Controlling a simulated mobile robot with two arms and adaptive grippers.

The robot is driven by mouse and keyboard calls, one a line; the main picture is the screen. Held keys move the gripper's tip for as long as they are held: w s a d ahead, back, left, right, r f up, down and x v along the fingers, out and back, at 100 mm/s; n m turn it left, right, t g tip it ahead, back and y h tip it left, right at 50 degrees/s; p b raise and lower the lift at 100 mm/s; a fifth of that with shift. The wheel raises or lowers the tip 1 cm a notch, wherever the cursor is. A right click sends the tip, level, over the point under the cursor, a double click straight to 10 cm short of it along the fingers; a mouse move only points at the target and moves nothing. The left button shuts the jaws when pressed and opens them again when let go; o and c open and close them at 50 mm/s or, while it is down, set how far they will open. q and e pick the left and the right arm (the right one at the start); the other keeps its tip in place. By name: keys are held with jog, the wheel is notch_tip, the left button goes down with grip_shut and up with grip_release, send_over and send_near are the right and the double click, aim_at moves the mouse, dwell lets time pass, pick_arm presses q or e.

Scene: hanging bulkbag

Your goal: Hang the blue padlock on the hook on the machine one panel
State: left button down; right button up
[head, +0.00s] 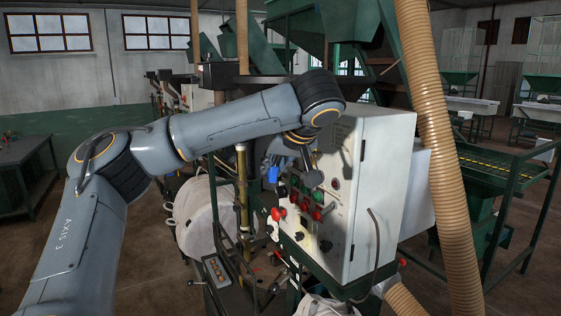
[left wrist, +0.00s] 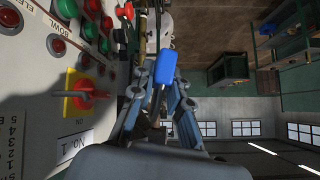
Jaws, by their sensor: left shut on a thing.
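My left gripper (head: 283,158) is in front of the upper part of the white machine panel (head: 372,190). It is shut on the blue padlock (head: 272,174), whose blue body sticks out beyond the fingers. In the left wrist view the fingers (left wrist: 157,88) close around the lower part of the padlock (left wrist: 166,64), beside the panel face. That face (left wrist: 115,92) carries a "No. 1" label. The hook cannot be made out in either view. My right gripper is not in view.
Red and green buttons (head: 305,196) cover the panel face. A red and yellow rotary switch (left wrist: 84,95) sits close to the gripper. A ribbed tan hose (head: 440,150) runs down right of the panel. A white bulk bag (head: 205,215) hangs left of it.

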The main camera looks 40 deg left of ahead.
pick_arm(q)
jog(key=shift+w, duration=0.3)
jog(key=shift+w+f, duration=0.1)
jog(key=shift+w, duration=0.1)
jog(key=w+d+f+b, duration=0.1)
jog(key=w+d, duration=0.2)
jog(key=w, duration=0.3)
jog(key=shift+w+b, duration=0.3)
jog(key=shift+b, duration=0.05)
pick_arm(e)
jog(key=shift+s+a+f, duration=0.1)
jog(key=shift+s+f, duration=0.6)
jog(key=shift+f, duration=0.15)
pick_arm(q)
jog(key=shift+f, duration=0.25)
jog(key=c, duration=1.2)
grip_release()
jog(key=shift+d, duration=0.1)
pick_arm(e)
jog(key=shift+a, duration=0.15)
